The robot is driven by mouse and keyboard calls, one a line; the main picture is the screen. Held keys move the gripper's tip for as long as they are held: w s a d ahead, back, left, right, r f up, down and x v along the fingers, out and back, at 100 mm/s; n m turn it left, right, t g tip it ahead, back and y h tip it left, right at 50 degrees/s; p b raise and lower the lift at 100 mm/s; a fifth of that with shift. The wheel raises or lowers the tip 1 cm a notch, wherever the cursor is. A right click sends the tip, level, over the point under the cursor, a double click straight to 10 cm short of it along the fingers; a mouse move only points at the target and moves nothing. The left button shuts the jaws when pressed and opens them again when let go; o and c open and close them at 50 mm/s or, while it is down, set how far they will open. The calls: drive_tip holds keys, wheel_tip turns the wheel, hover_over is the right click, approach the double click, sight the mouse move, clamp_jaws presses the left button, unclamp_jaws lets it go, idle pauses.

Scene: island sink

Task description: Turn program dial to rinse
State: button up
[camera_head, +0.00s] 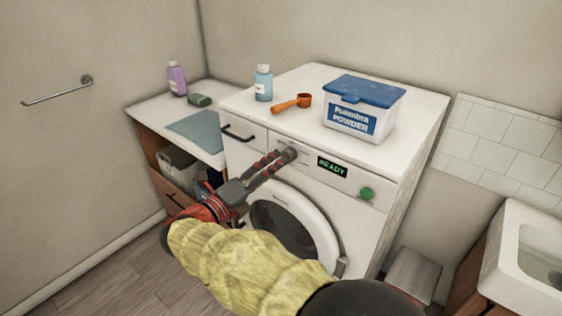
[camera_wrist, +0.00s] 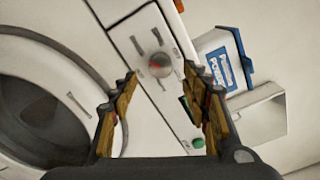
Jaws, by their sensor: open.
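The program dial (camera_wrist: 159,64) is a round grey knob with a red mark on the washing machine's front panel, seen in the wrist view between and beyond my fingertips. Marks surround it, but their words are too small to read. In the head view my gripper hides most or all of the dial. My gripper (camera_head: 283,157) reaches up to the panel, and it also shows in the wrist view (camera_wrist: 160,78) with its two fingers apart and nothing between them. I cannot tell whether the fingers touch the dial. The washing machine (camera_head: 378,220) has a green READY display (camera_head: 332,167).
A green button (camera_head: 366,193) is right of the display. The detergent drawer handle (camera_head: 238,133) is to the left, the round door (camera_head: 297,222) below. On top are a powder box (camera_head: 360,121), an orange scoop (camera_head: 292,103) and a blue bottle (camera_head: 263,83). A sink (camera_head: 532,260) stands right.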

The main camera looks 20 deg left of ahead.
drive_tip(key=v, duration=0.6)
drive_tip(key=shift+s, duration=0.2)
